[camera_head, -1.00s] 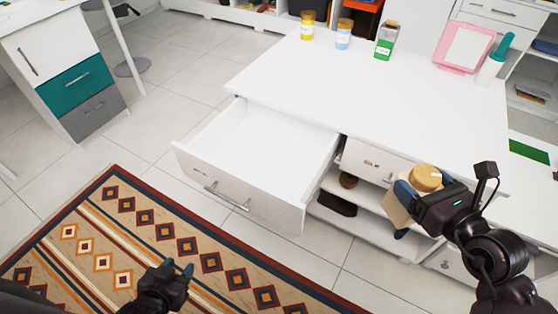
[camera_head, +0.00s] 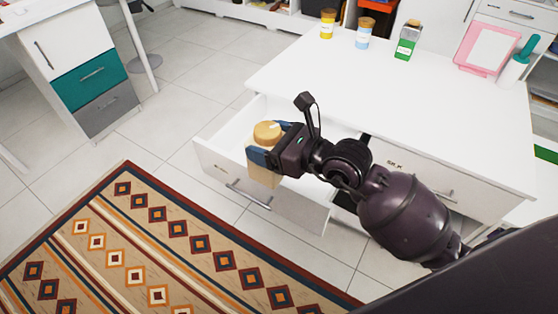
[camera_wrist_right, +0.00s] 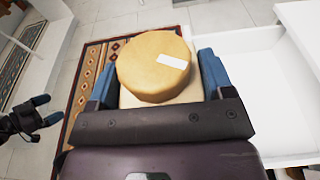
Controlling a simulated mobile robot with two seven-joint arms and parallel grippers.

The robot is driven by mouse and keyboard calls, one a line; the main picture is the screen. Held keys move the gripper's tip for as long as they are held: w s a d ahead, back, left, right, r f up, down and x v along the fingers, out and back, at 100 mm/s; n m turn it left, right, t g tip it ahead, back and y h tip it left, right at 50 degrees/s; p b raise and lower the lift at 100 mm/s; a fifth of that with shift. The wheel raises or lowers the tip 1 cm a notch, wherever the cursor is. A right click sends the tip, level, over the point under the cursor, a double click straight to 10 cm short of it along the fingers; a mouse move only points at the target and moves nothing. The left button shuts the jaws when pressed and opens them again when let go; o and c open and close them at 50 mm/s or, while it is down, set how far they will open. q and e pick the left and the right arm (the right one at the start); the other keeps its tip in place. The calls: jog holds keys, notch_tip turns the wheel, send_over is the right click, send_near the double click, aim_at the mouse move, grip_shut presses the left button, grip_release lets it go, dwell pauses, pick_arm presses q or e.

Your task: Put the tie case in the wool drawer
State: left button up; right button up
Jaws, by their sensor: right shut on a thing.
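The tie case (camera_head: 267,133) appears to be the tan round-topped item with a paler beige body. My right gripper (camera_head: 270,157) is shut on it, and its blue fingers clasp both sides. The case also shows in the right wrist view (camera_wrist_right: 155,68), with a white label on top. An open white drawer (camera_head: 213,165) sits behind it in the head view; its front label is too small to read. The case overlaps the drawer front there, while in the wrist view the drawer (camera_wrist_right: 255,85) lies to its right. My left gripper (camera_wrist_right: 47,109) is open and empty at the wrist view's left edge.
A closed drawer labelled SILK (camera_head: 420,178) is right of the open one. The white top (camera_head: 400,100) carries jars, a pink frame (camera_head: 488,47) and a teal-handled roller (camera_head: 518,62) at its far side. A patterned rug (camera_head: 150,240) covers the floor in front.

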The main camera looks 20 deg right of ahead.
jog(key=w+a+f+n+g+y+b, duration=0.45)
jog(key=w+a+f+n+g, duration=0.2)
jog(key=a, duration=0.35)
jog(key=w+d+n+g+y+b, duration=0.1)
jog(key=w+d+g+b, duration=0.1)
jog(key=w+d, duration=0.5)
jog(key=w+d+n+g+b, duration=0.2)
jog(key=w+d, duration=0.2)
jog(key=d, duration=0.6)
pick_arm(q)
notch_tip(320, 180, down, 9)
jog(key=w+d+m+b, duration=0.1)
jog(key=b, duration=0.4)
jog(key=shift+r+m+g+h, duration=0.15)
jog(key=shift+m+g+h, duration=0.15)
jog(key=shift+m, duration=0.1)
pick_arm(e)
notch_tip(320, 180, down, 20)
jog(key=shift+a, duration=0.2)
